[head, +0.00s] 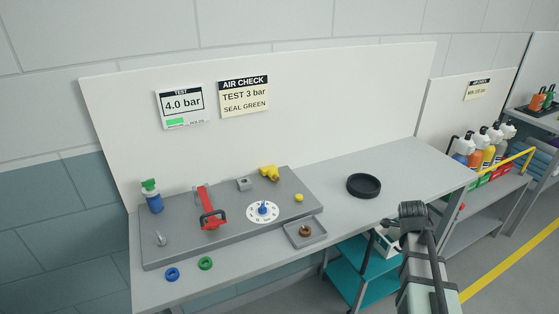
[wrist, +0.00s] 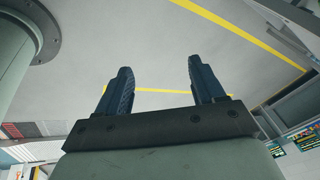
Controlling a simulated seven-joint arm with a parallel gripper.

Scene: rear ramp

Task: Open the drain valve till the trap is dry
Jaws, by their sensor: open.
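The grey test board (head: 160,258) lies on the bench. A blue bottle with a green cap (head: 152,196) stands at its back left. I cannot tell which part is the drain valve or the trap, or whether any water is inside. My gripper (wrist: 160,75) is open and empty in the wrist view, fingers over floor, away from the board.
A display (head: 181,105) reads 4.0 bar; a sign (head: 244,96) reads "TEST 3 bar, SEAL GREEN". A black bowl (head: 363,185) sits right of the board. A tray (head: 318,232) holds a brown ring. Blue (head: 172,274) and green (head: 205,263) rings lie in front. My arm shows at lower right.

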